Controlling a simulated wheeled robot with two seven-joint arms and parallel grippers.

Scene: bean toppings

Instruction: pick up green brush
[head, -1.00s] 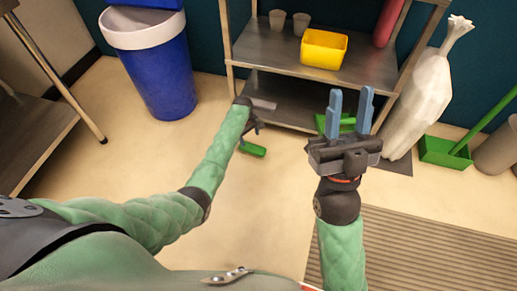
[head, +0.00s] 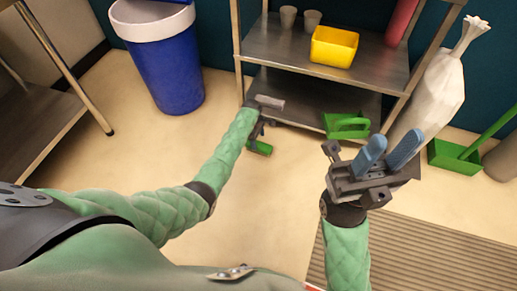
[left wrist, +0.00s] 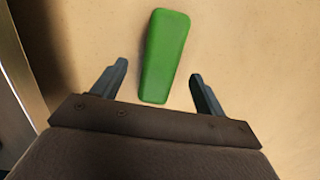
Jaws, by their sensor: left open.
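The green brush (head: 259,148) lies on the floor in front of the metal shelf. In the left wrist view it shows as a smooth, tapered green piece (left wrist: 165,50), its narrow end towards my gripper. My left gripper (left wrist: 158,72) is open, with one finger on each side of the brush's near end and gaps to both. In the head view my left gripper (head: 262,126) hangs over the brush and partly hides it. My right gripper (head: 392,146) is open and empty at the right, with its fingers pointing up.
A metal shelf (head: 300,50) holds a yellow bin (head: 334,47) and cups. Another green item with a handle (head: 346,126) is at its lower right. A green dustpan (head: 452,157) and a white sack (head: 430,95) stand right. A blue trash bin (head: 165,70) stands left.

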